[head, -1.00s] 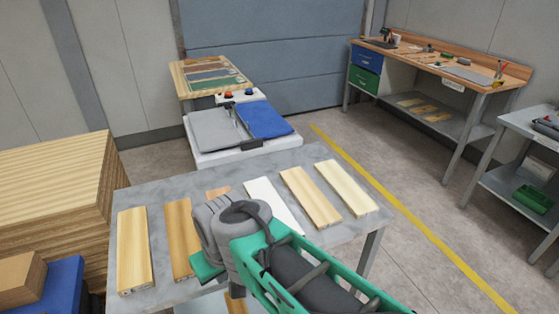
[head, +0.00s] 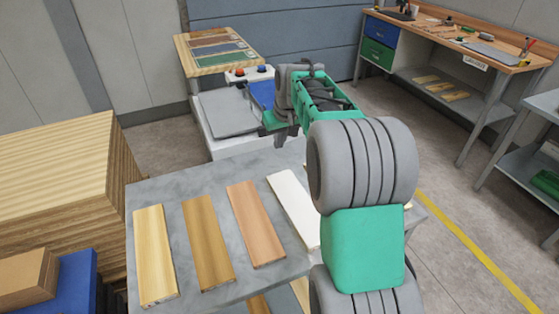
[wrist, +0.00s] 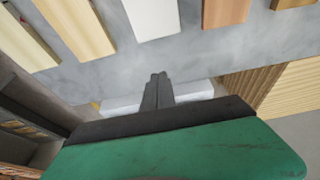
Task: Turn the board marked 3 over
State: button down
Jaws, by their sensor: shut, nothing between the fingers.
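Several boards lie flat in a row on a grey table (head: 170,180): a yellow board (head: 153,255), a brown board (head: 207,242), a reddish board (head: 255,224), a white board (head: 294,207) and, in the wrist view, a light wood board (wrist: 76,28) and a pale board (wrist: 22,42). I cannot read any number, so I cannot tell which is marked 3. My gripper (head: 281,138) is near the table's far edge, apart from the boards. In the wrist view its fingers (wrist: 157,78) are together and empty. My arm hides the right-hand boards in the head view.
A coating machine with a grey and a blue panel (head: 226,112) stands behind the table. A wood stack (head: 60,190) and a blue box (head: 78,285) are at the left. A workbench (head: 470,50) is at the back right. Floor is clear along the yellow line (head: 490,265).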

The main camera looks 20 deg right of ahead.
jog(key=p+x, duration=0.1)
jog(key=x, duration=0.8)
jog(key=shift+a+f+p, duration=0.1)
jog(key=shift+f+p, duration=0.1)
jog(key=shift+p, duration=0.2)
jog(key=s+p, duration=0.1)
jog(key=s, duration=0.2)
jog(key=shift+s, duration=0.2)
jog(key=shift+s+f, duration=0.15)
jog(key=shift+f, duration=0.05)
